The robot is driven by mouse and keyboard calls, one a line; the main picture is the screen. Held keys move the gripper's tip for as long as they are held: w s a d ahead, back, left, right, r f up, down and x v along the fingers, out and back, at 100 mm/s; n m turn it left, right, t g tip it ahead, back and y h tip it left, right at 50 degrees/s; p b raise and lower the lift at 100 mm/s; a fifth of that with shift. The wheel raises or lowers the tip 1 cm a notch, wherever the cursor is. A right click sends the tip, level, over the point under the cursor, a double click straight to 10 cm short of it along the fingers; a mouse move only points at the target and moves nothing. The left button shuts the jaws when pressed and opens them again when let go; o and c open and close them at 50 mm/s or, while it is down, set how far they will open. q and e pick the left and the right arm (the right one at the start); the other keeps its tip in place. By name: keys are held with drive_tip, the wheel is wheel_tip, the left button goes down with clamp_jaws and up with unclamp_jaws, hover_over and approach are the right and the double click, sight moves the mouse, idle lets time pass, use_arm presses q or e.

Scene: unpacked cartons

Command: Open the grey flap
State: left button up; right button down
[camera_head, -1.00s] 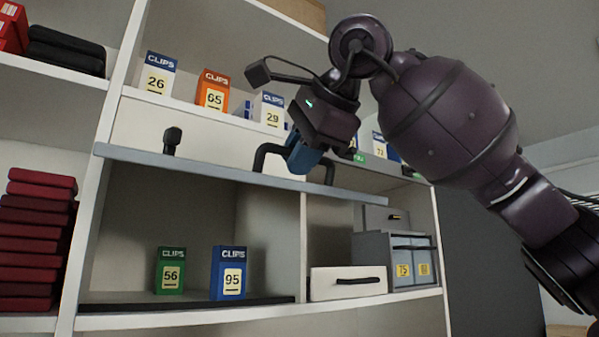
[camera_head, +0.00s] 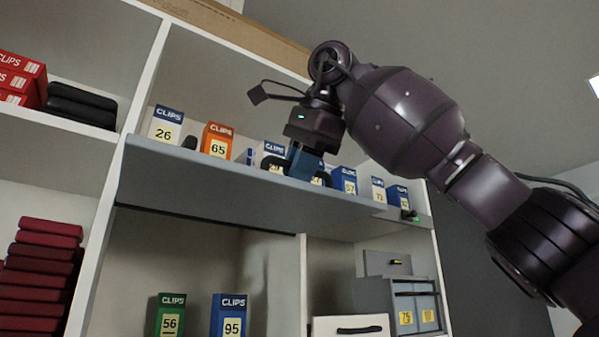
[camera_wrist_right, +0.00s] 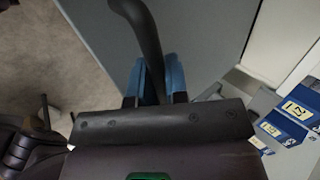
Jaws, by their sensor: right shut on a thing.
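The grey flap (camera_head: 220,190) runs across the front of the shelf unit in the head view, above an open compartment. It is swung up and its underside shows. Its black handle (camera_head: 323,177) stands on the upper side, partly hidden by the gripper. My right gripper (camera_head: 304,163) comes down from above with blue fingers shut on the handle. In the right wrist view the handle bar (camera_wrist_right: 146,35) passes between the blue fingers (camera_wrist_right: 155,85), with the grey flap (camera_wrist_right: 205,35) behind it. My left gripper is in neither view.
Clips boxes, including a blue one (camera_head: 166,125) and an orange one (camera_head: 216,140), show above the flap edge. Green (camera_head: 170,315) and blue (camera_head: 231,316) boxes stand in the compartment below. A grey drawer unit (camera_head: 410,305) and a white drawer (camera_head: 350,327) are at lower right.

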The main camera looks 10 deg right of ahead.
idle(0.4)
drive_tip(key=c, duration=1.1)
unclamp_jaws()
drive_tip(key=shift+c, duration=0.2)
drive_tip(key=v, duration=1.1)
drive_tip(key=shift+w, duration=0.2)
